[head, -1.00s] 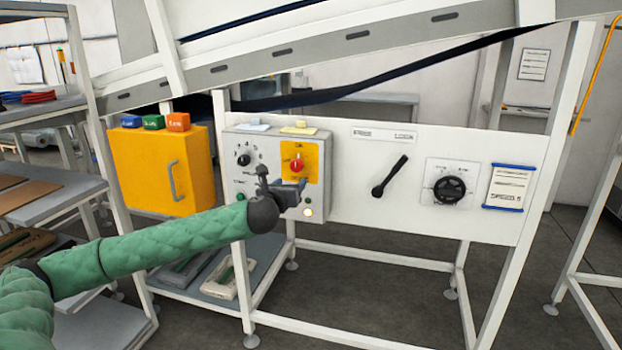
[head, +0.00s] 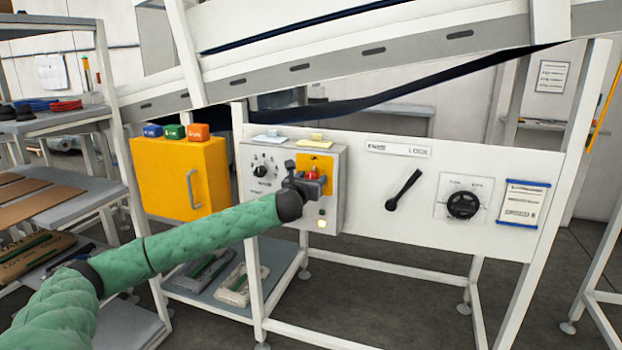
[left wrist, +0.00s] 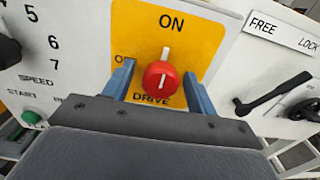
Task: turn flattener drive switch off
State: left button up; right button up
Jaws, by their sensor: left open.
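The drive switch is a red round knob (left wrist: 160,75) on a yellow plate (left wrist: 190,32) marked ON at the top and DRIVE below. Its white pointer line stands about upright, towards ON. In the head view the red knob (head: 312,173) shows just above my left gripper (head: 308,183), partly covered by it. My left gripper also shows in the left wrist view (left wrist: 158,85), open, with one blue finger on each side of the knob. Whether the fingers touch the knob cannot be told. My right gripper is not in view.
The grey control box (head: 335,200) also carries a black speed dial (head: 261,171), a green start button (left wrist: 33,117) and a lit round lamp (head: 321,224). To its right are a black lever (head: 404,189) and a black handwheel (head: 463,205). A yellow cabinet (head: 165,180) stands left.

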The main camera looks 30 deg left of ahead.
pick_arm(q)
jog(key=c, duration=0.8)
jog(key=shift+c, duration=0.9)
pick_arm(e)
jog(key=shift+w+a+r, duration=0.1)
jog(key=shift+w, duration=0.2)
